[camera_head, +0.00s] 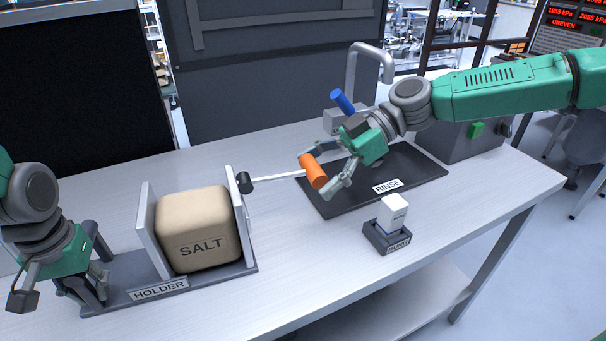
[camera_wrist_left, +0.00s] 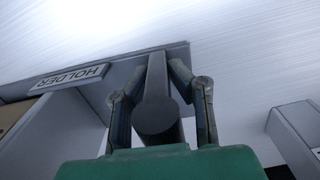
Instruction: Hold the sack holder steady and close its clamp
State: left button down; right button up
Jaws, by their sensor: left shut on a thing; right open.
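The sack holder (camera_head: 190,283) is a grey base with upright side plates, labelled HOLDER, on the table. A tan SALT sack (camera_head: 198,235) stands between its plates. The clamp's thin rod (camera_head: 275,176) runs from a dark pivot (camera_head: 244,182) on the right plate out to an orange handle (camera_head: 313,172). My left gripper (camera_head: 92,290) is shut on a grey bar (camera_wrist_left: 156,110) at the holder's left end, seen between its fingers in the left wrist view. My right gripper (camera_head: 322,172) is open, its fingers at either side of the orange handle; contact is unclear.
A black RINSE mat (camera_head: 425,172) with a tap (camera_head: 370,48) lies behind the right gripper. A small white block (camera_head: 392,213) sits in a dark labelled stand (camera_head: 388,240) near the table's front. The table in front of the clamp rod is clear.

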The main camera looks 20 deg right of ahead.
pick_arm(q)
jog(key=shift+s+f, duration=0.15)
jog(key=shift+f, duration=0.05)
pick_arm(e)
jog(key=v, duration=1.1)
jog(key=shift+d+f, duration=0.1)
jog(key=shift+f, duration=0.05)
pick_arm(q)
jog(key=c, duration=1.4)
grip_release()
jog(key=shift+w+a, duration=0.1)
jog(key=shift+w, duration=0.15)
pick_arm(e)
jog(key=shift+w, duration=0.2)
pick_arm(q)
jog(key=shift+r, duration=0.15)
pick_arm(e)
jog(key=shift+s, duration=0.1)
pick_arm(q)
jog(key=shift+r, duration=0.3)
notch_tip(320, 180, up, 11)
